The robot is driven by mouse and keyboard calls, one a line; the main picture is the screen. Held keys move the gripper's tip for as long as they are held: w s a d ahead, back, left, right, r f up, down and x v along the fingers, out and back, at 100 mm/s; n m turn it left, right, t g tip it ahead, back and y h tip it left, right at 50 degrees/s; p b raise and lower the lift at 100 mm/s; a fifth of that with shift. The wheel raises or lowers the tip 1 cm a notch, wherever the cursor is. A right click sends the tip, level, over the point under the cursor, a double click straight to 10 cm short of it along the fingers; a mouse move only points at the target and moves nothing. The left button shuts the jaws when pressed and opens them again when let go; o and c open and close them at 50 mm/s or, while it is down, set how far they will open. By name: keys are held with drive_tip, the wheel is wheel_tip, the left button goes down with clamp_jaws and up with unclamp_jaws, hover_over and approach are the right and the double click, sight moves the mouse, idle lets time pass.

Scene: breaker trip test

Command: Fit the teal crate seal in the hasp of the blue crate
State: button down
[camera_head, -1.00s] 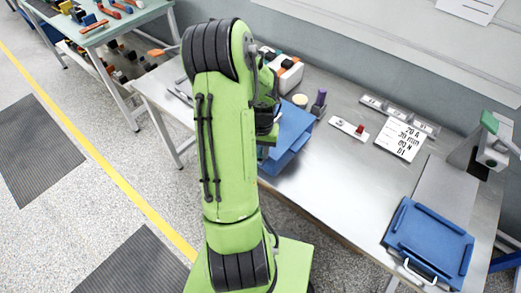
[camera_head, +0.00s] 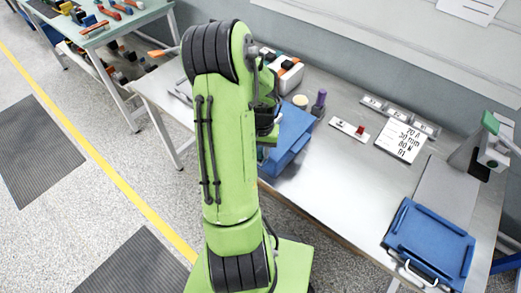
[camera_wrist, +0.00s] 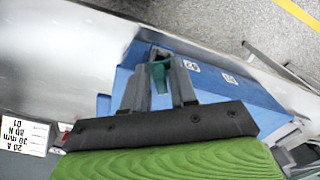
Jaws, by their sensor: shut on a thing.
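The teal crate seal (camera_wrist: 158,76) is between the fingertips of my gripper (camera_wrist: 158,82) in the wrist view, and the gripper is shut on it. The blue crate (camera_wrist: 222,92) lies directly beneath, with white number labels on its top. The seal's upper end is by a small dark fitting at the crate's far edge, perhaps the hasp. I cannot tell whether the seal is in it. In the head view the blue crate (camera_head: 290,136) shows partly behind my arm, which hides the gripper and seal.
A blue tray-like piece (camera_head: 430,243) with a light handle lies at the bench's right end. A white card (camera_head: 402,140), a purple-topped object (camera_head: 319,101) and a plate with a red part (camera_head: 350,128) stand toward the back.

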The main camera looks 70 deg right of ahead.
drive_tip(key=shift+f+b, duration=0.4)
drive_tip(key=shift+b, duration=0.1)
drive_tip(key=shift+r, duration=0.2)
drive_tip(key=shift+r, duration=0.2)
drive_tip(key=shift+r+p, duration=0.1)
drive_tip(key=shift+p, duration=0.2)
idle(0.5)
